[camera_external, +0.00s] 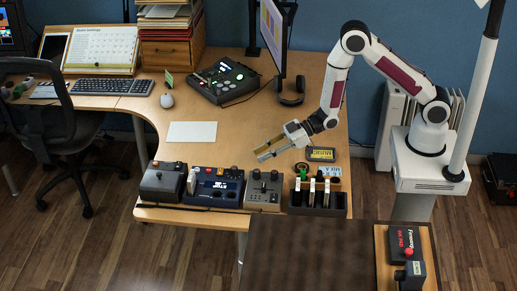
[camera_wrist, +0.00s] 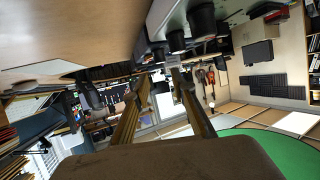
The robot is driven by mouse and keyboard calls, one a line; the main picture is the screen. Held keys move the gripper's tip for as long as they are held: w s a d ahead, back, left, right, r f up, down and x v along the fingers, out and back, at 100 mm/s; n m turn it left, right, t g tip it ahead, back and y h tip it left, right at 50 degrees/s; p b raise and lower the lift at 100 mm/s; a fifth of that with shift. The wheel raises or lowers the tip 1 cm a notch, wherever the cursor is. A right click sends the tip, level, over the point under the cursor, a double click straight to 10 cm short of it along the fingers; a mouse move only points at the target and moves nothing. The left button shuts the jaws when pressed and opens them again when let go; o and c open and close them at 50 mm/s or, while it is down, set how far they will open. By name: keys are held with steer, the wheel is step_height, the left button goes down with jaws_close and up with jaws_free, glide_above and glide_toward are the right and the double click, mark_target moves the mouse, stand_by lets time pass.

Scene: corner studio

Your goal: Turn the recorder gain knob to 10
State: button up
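Several control boxes stand along the table's front edge in the external view. I cannot tell which is the recorder, and no gain marking is readable. My gripper (camera_external: 264,154) is above the table behind the tan-grey box, its fingers apart and empty. In the wrist view, my gripper (camera_wrist: 160,83) also has a gap between its fingers. Dark round knob-like parts (camera_wrist: 203,20) show beyond it, at the top.
A black slotted holder (camera_external: 318,203) with several upright pieces stands right of the boxes. A small yellow-black device (camera_external: 321,154) lies behind it. A black mixer-like unit (camera_external: 226,82), a monitor (camera_external: 272,27) and headphones (camera_external: 291,92) are farther back. A pale sheet (camera_external: 192,132) lies mid-table.

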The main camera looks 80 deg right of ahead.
steer(key=n+g+y, duration=0.3)
steer(key=n+y, duration=0.1)
steer(key=n, duration=0.1)
glide_toward(235, 167)
steer(key=shift+x, duration=1.35)
steer(key=shift+d, duration=0.15)
steer(key=shift+w, duration=0.15)
steer(key=shift+x, duration=3.9)
jaws_close()
